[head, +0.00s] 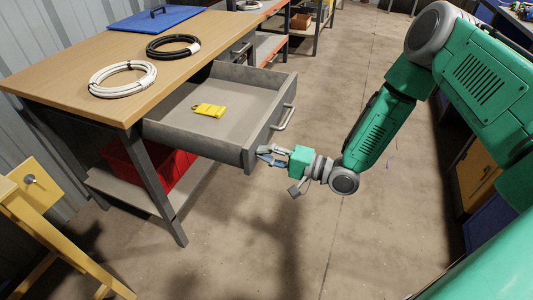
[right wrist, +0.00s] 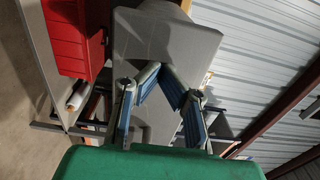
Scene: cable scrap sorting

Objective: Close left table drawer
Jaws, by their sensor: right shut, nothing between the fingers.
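The grey table drawer (head: 235,88) is pulled well out from under the wooden-topped table (head: 100,52) in the head view. Its handle (head: 284,117) is on the front panel, which faces right. A yellow object (head: 208,110) lies flat inside. My right gripper (head: 266,154) is shut and empty, by the near end of the drawer front, below the handle. I cannot tell whether it touches the panel. In the right wrist view a grey panel, seemingly the drawer (right wrist: 165,38), lies just beyond the fingers (right wrist: 162,75). My left gripper is not in view.
A white cable coil (head: 122,80), a black coil (head: 173,46) and a blue board (head: 155,18) lie on the tabletop. A red crate (head: 120,165) stands on the lower shelf. A yellow trestle (head: 45,222) is at lower left. The floor right of the drawer is clear.

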